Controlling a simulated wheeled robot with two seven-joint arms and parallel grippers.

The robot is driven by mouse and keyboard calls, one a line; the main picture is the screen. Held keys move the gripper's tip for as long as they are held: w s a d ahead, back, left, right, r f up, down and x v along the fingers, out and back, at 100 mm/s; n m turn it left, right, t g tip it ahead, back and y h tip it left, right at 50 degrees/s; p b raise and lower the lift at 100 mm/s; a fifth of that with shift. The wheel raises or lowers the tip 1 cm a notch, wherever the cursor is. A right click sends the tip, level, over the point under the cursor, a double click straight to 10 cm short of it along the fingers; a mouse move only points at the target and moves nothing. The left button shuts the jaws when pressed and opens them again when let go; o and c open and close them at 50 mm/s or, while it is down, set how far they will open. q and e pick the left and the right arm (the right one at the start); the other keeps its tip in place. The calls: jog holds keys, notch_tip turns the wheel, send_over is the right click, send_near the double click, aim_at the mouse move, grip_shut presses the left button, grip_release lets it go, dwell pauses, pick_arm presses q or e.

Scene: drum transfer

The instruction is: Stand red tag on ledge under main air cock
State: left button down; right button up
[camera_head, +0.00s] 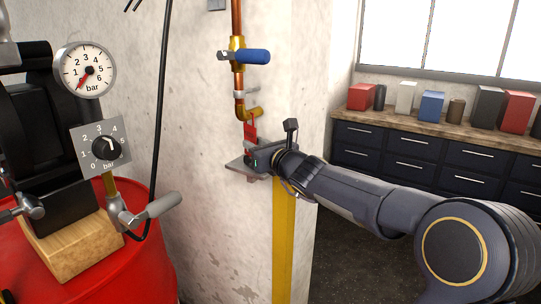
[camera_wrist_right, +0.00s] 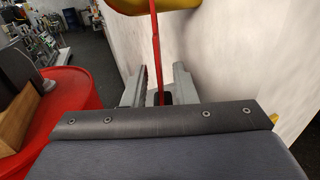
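The main air cock (camera_head: 238,56) has a blue lever and sits on a copper pipe on the pale pillar. Below its bent brass outlet, the red tag (camera_head: 250,131) stands upright over the small grey ledge (camera_head: 238,166). My right gripper (camera_head: 260,158) is at the ledge, reaching in from the right and hiding part of it. In the right wrist view the tag (camera_wrist_right: 155,45) shows edge-on as a thin red strip between my two grey fingers (camera_wrist_right: 159,92). The fingers look spread, with gaps beside the tag's dark foot. The exact contact under the foot is hidden. My left gripper is not recognisable.
A red drum (camera_head: 150,255) stands at the left, with a wooden block (camera_head: 75,246), a pressure gauge (camera_head: 85,70) and a regulator dial (camera_head: 102,148) above it. A workbench (camera_head: 430,122) with boxes is at the back right. A yellow strip (camera_head: 284,240) runs down the pillar.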

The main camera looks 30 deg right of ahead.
jog(key=s, duration=0.9)
jog(key=s+a+f+n+g+y, duration=0.35)
jog(key=s+a+n, duration=0.35)
jog(key=n, duration=0.4)
jog(key=s+a+f+n+g+y, duration=0.2)
jog(key=s+a+f+n+y, duration=0.3)
jog(key=a+n, duration=0.45)
jog(key=s+f+n+g+h, duration=0.4)
jog(key=s+f+n+g, duration=0.3)
jog(key=s+f+n, duration=0.7)
jog(key=shift+a+f+h, duration=0.2)
jog(key=shift+f+h, duration=0.15)
jog(key=shift+f, duration=0.25)
jog(key=shift+w, duration=0.1)
